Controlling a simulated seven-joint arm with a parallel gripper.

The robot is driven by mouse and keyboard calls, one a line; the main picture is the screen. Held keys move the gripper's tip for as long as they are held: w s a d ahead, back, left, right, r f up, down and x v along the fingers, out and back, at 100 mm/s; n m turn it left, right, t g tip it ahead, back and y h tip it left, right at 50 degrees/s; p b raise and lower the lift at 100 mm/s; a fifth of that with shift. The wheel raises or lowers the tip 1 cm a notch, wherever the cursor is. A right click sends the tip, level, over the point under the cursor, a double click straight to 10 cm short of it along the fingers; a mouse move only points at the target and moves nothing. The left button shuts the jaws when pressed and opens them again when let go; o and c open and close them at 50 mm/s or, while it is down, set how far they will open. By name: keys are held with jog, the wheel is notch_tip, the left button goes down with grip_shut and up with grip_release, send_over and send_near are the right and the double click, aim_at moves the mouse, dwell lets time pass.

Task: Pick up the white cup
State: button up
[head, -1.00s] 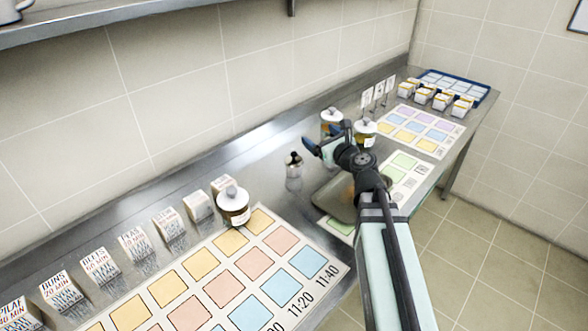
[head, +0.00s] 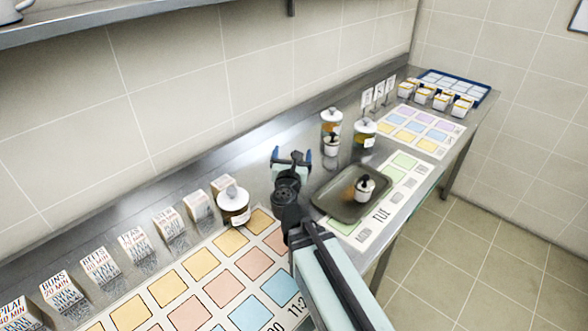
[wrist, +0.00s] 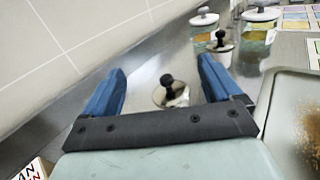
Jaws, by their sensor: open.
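My gripper (head: 292,157) is open and empty above the counter, left of the tray. In the wrist view a small pale, shiny cup-like piece with a black knob (wrist: 172,98) stands on the counter between and beyond the blue fingers, apart from them. My gripper hides it in the head view. A similar white cup-like piece with a black knob (head: 364,190) stands in the dark tray (head: 325,204). Another knobbed piece (head: 331,147) stands in front of a jar farther back. I cannot tell which one the task calls the white cup.
Labelled cards (head: 131,249) line the wall side. A coloured grid mat (head: 182,290) lies in front. Small white boxes (head: 441,102) stand far right.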

notch_tip(320, 180, down, 7)
jog(key=shift+w+f, duration=0.1)
jog(key=shift+w+d, duration=0.25)
jog(key=shift+w, duration=1.6)
jog(key=shift+w+d, duration=0.2)
jog(key=shift+w, duration=1.65)
jog(key=shift+c, duration=0.3)
jog(key=c, duration=1.1)
